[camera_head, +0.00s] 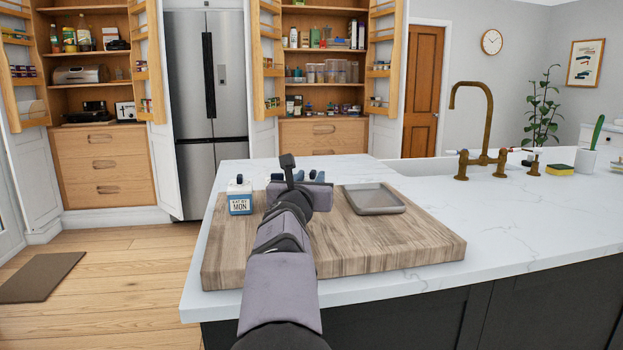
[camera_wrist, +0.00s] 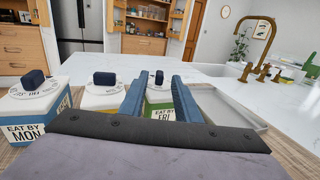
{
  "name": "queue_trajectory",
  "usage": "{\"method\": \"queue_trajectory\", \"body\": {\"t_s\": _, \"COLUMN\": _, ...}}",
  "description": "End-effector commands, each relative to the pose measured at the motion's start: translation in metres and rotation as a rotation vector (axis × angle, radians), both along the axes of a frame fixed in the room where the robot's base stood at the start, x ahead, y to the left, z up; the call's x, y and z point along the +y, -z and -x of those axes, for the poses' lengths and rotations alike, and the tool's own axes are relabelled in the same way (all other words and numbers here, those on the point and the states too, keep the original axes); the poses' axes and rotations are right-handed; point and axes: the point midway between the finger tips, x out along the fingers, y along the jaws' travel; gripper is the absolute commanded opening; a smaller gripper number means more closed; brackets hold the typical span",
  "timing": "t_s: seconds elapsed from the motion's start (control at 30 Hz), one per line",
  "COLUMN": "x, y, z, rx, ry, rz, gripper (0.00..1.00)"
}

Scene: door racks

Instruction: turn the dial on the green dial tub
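The green dial tub (camera_wrist: 160,107) shows in the wrist view with a white top, a dark knob (camera_wrist: 159,77) and a label reading FRI. My gripper (camera_wrist: 157,84) is open and empty, its two blue fingers either side of the tub in the picture. Parts of the tub's sides are hidden behind them. I cannot tell whether the fingers touch it. In the head view my arm hides the green tub.
A blue tub (camera_head: 240,198) marked EAT BY MON stands at the left of the wooden board (camera_head: 390,243). A yellow-labelled tub (camera_wrist: 100,95) stands between the blue and green ones. A grey tray (camera_head: 373,199) lies to the right. The board's front right is clear.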

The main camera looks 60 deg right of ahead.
Motion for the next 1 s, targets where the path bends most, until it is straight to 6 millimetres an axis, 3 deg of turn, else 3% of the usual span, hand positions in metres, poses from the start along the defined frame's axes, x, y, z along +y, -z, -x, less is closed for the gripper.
{"method": "queue_trajectory", "body": {"t_s": 0.2, "x": 0.026, "y": 0.0, "z": 0.011, "rx": 0.0, "ry": -0.001, "rz": 0.002, "gripper": 0.3}}
{"method": "queue_trajectory", "body": {"t_s": 0.4, "x": 0.039, "y": 0.0, "z": 0.018, "rx": 0.0, "ry": 0.0, "rz": 0.001, "gripper": 0.3}}
{"method": "queue_trajectory", "body": {"t_s": 1.0, "x": 0.043, "y": -0.002, "z": 0.017, "rx": -0.008, "ry": -0.001, "rz": -0.002, "gripper": 0.3}}
